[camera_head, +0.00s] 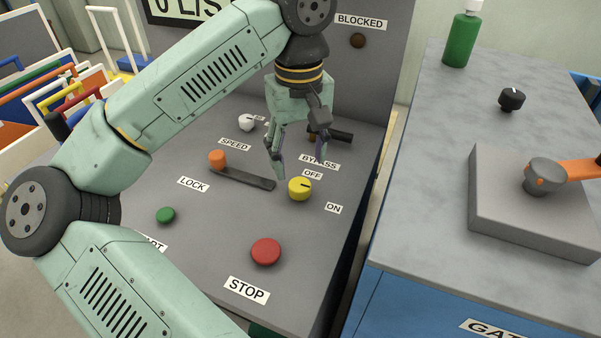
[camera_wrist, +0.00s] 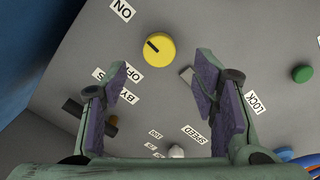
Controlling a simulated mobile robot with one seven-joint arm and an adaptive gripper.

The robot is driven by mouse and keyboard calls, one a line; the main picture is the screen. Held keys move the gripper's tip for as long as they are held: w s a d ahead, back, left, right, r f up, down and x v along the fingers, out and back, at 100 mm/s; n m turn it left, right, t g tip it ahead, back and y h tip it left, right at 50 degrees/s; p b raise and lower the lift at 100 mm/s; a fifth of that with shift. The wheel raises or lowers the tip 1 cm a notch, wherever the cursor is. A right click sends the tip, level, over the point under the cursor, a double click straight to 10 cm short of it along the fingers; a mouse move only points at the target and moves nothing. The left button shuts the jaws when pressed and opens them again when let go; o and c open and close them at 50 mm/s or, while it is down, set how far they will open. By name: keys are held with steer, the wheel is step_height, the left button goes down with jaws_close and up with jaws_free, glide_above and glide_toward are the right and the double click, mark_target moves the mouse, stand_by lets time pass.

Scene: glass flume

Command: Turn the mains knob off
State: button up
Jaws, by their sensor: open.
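The yellow knob (camera_head: 299,189), with a dark pointer line, sits on the sloped grey panel between the OFF label (camera_head: 313,174) and the ON label (camera_head: 333,208). Its line points to the label side, roughly between the two. I take it for the mains knob; no mains label is readable. My gripper (camera_head: 298,167) is open and empty, just above and behind the knob, fingers pointing down. In the wrist view the knob (camera_wrist: 160,50) lies beyond the fingertips, between their lines and clear of both. The gripper (camera_wrist: 158,78) shows no contact with it.
A red STOP button (camera_head: 265,251) stands in front of the knob. An orange-ended LOCK lever (camera_head: 245,179) lies left, its dark bar close to the left finger. A dark BYPASS handle (camera_head: 330,134) is behind. A green button (camera_head: 165,215) is farther left. A grey-topped cabinet (camera_head: 420,220) stands right.

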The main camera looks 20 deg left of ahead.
mark_target(300, 184)
step_height(300, 184, down, 6)
steer(key=shift+r+p, duration=0.1)
steer(key=shift+p, duration=0.4)
steer(key=shift+c, duration=0.3)
steer(key=c, duration=1.1)
